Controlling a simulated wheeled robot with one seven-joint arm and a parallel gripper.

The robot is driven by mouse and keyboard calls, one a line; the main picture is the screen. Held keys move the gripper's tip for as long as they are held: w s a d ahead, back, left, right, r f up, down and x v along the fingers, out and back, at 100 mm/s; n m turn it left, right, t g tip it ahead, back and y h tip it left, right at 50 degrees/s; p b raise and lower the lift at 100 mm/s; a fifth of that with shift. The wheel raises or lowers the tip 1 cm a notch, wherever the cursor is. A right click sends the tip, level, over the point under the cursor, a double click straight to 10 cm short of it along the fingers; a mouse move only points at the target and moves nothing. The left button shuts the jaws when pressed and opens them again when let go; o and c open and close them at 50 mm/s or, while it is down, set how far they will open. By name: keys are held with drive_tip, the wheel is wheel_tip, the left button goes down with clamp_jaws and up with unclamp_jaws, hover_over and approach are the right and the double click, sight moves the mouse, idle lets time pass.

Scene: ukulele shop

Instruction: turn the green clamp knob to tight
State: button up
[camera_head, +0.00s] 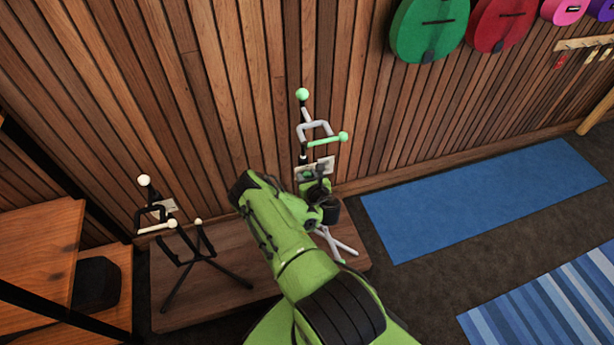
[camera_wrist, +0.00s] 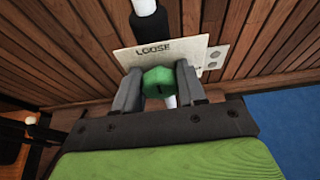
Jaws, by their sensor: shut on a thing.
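The green clamp knob (camera_wrist: 160,78) sits between the two grey fingers of my gripper (camera_wrist: 157,86) in the wrist view. The fingers are shut on its sides. A small dark mark shows on the knob's face. Behind it is a pale plate (camera_wrist: 205,52) with the word LOOSE readable; the rest of its lettering is hidden or unclear. In the head view the plate (camera_head: 326,163) is on a white stand with green tips (camera_head: 303,94). My gripper (camera_head: 316,184) is at the stand's post, and my green arm hides part of the stand.
A second stand (camera_head: 170,222), black with white tips, stands left on the wooden platform (camera_head: 215,290). A wooden slat wall (camera_head: 230,60) is close behind both stands. Green and red cases (camera_head: 428,28) hang at upper right. A blue mat (camera_head: 480,200) lies on the floor at right.

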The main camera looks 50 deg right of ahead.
drive_tip(key=shift+s+r+m+t+y+p, duration=0.15)
drive_tip(key=shift+m+t+y+p, duration=0.2)
drive_tip(key=shift+m+p, duration=0.55)
drive_tip(key=shift+f+m+t+y+p, duration=0.25)
drive_tip(key=shift+m+y+p, duration=0.25)
drive_tip(key=shift+m+y, duration=0.2)
drive_tip(key=o, duration=1)
drive_tip(key=shift+h, duration=0.25)
drive_tip(key=shift+o, duration=0.2)
drive_tip(key=shift+r, duration=0.1)
drive_tip(key=p+v, duration=1.1)
drive_tip(key=v, duration=0.4)
drive_tip(key=shift+s, duration=0.3)
